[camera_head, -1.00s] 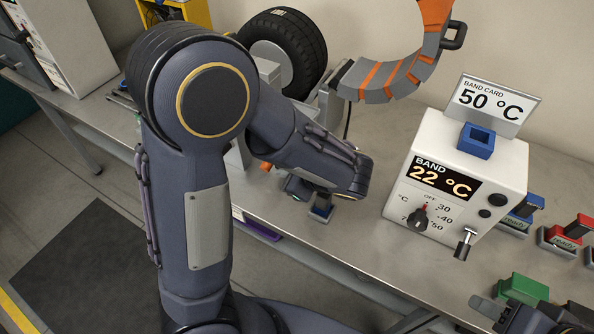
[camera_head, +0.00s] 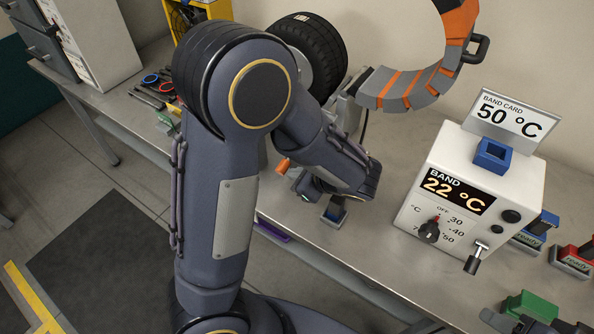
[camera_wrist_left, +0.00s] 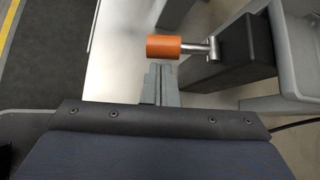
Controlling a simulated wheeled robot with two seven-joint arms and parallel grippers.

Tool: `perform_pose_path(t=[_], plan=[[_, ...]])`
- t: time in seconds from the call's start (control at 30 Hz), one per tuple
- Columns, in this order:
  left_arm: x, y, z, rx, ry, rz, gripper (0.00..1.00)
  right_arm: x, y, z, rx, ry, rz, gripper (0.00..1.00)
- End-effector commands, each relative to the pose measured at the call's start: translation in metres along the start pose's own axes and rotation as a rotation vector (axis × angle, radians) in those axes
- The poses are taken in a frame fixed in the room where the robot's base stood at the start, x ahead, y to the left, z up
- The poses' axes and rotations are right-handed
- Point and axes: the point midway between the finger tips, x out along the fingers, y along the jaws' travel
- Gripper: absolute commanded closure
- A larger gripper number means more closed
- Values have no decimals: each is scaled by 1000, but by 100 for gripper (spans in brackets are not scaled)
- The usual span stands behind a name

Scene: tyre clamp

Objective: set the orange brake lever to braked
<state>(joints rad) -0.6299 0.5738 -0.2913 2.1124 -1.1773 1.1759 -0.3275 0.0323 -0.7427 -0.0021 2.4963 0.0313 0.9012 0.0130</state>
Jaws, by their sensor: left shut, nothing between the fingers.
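The orange brake lever (camera_head: 283,165) shows as a small orange knob just left of my left forearm in the head view, below the black tyre. In the left wrist view its orange cylindrical handle (camera_wrist_left: 177,47) sits on a short metal rod that comes out of a dark block (camera_wrist_left: 235,60) on the right. My left gripper (camera_wrist_left: 160,70) is shut and empty, its fingertips close to the handle's lower edge in that picture. I cannot tell whether they touch it. In the head view my forearm hides most of the gripper. My right gripper is not in view.
The tyre (camera_head: 312,48) stands behind my left arm, near a curved grey and orange band (camera_head: 415,90). A white band heater box (camera_head: 470,195) reading 22 °C stands to the right, with a 50 °C card (camera_head: 510,120) on top. Tools (camera_head: 155,90) lie at the left.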

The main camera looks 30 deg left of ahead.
Motion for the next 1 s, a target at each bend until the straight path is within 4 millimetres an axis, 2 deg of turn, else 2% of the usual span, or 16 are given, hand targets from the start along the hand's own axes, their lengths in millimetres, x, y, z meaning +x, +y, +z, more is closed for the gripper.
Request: perform_pose_path(t=[0.67, 1.0], plan=[[-6, -1, 8, 98, -1, 91, 100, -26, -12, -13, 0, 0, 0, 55], [-15, -5, 18, 231, -2, 214, 100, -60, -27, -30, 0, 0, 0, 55]])
